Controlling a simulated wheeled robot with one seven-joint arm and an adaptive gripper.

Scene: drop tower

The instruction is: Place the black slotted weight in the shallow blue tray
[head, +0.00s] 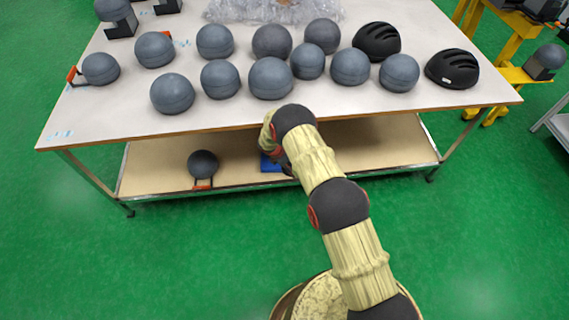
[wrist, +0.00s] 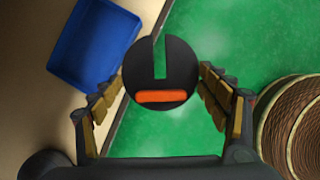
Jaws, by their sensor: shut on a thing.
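The black slotted weight (wrist: 172,76) is a round dark disc with a narrow slot and an orange bar, seen in the wrist view. My gripper (wrist: 161,86) is shut on it, with a finger at its left and right sides. The shallow blue tray (wrist: 94,42) is in the wrist view, up and left of the weight, and looks empty. In the head view the blue tray (head: 270,164) shows in part on the lower shelf, beside my gripper. The weight and fingertips are hidden behind my arm there.
The tray lies on the table's lower shelf (head: 150,172), under the tabletop (head: 130,115). Several grey balls and black helmets (head: 453,69) are on the tabletop. Green floor (head: 480,215) is open in front.

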